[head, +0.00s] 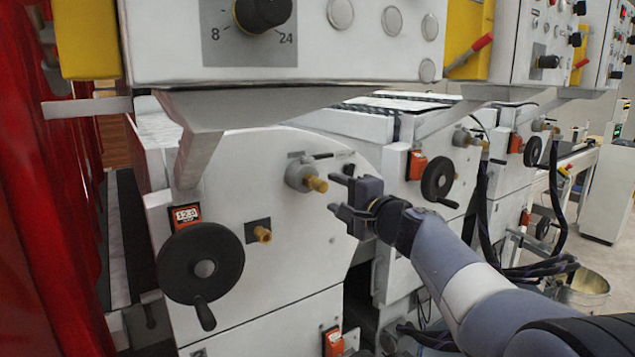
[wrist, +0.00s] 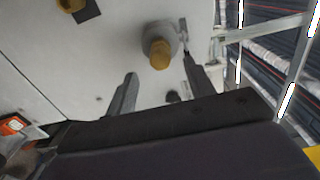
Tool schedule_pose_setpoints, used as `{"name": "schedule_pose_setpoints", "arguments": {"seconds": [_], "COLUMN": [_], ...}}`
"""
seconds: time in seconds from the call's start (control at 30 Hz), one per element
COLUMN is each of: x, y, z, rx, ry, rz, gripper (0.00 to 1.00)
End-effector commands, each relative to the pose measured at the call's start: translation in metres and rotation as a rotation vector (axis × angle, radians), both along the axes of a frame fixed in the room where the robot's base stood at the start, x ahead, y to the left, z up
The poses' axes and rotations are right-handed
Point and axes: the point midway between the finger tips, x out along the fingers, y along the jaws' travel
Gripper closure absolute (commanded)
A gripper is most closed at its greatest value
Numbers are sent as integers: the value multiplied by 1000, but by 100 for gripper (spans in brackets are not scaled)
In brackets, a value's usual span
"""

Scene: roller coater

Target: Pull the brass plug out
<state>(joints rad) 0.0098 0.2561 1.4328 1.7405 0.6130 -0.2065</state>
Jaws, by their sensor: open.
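A brass plug (head: 317,184) sticks out of a round grey collar on the white machine's front panel. It also shows in the wrist view (wrist: 159,56), seated in its collar, a little beyond and between my fingertips. My gripper (head: 335,194) is open and empty, just right of the plug in the head view, with its fingers pointing toward the panel. In the wrist view both fingers (wrist: 158,78) are apart, and no contact with the plug shows. A second brass fitting (head: 263,234) sits in a dark square plate lower left.
A black handwheel (head: 200,266) with an orange counter (head: 187,214) is at the panel's left. A control box (head: 300,40) overhangs above. A thin lever (head: 318,156) sits just above the collar. Another handwheel (head: 438,178) stands right, and a red curtain (head: 40,200) hangs left.

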Motion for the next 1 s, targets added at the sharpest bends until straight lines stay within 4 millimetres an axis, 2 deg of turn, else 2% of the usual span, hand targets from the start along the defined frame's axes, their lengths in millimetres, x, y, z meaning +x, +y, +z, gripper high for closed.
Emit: {"name": "schedule_pose_setpoints", "arguments": {"seconds": [0.2,0.4,1.0], "x": [27,43,49], "y": [19,29,33], "z": [-1,0,0], "rx": [-1,0,0], "ry": [-1,0,0], "rz": [2,1,-1], "gripper": [49,49,49]}}
